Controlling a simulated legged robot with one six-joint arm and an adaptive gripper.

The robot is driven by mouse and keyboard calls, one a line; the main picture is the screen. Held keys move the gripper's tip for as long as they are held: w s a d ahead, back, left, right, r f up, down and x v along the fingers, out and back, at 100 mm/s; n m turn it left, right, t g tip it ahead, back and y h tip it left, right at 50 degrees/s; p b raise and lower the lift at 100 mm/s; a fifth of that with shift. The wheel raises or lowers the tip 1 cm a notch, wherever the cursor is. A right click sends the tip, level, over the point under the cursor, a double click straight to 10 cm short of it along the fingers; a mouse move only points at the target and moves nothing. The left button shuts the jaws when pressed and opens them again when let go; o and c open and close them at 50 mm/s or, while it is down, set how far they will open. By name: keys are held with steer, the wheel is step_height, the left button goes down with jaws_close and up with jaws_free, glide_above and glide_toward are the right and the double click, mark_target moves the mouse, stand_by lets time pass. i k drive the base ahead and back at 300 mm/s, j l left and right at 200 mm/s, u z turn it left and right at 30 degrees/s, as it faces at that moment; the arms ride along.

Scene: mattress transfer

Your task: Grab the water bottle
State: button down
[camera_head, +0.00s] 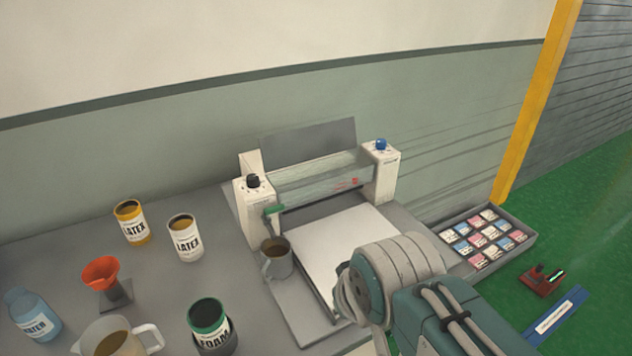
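The water bottle (34,316) is light blue with a label reading WATER. It stands on the grey table at the far left, near the lower left corner of the head view, and leans to the left in the picture. My arm shows at the lower right, in front of the machine, well away from the bottle. The fingers of my gripper do not show in this view.
An orange funnel on a stand (103,280) and a jug (115,338) are near the bottle. Two LATEX cans (132,222), a FOAM can (209,325) and a grey mug (276,259) stand on the table. A white machine (320,185) and a sample tray (488,238) lie right.

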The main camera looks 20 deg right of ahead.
mark_target(29, 309)
steer(key=u, duration=1.55)
steer(key=i+j+z, duration=0.15)
steer(key=j, duration=0.15)
steer(key=i+j+z, duration=0.2)
steer(key=j, duration=0.15)
steer(key=i+j+z, duration=0.15)
steer(key=j, duration=0.2)
steer(key=j+z, duration=0.15)
steer(key=j, duration=0.2)
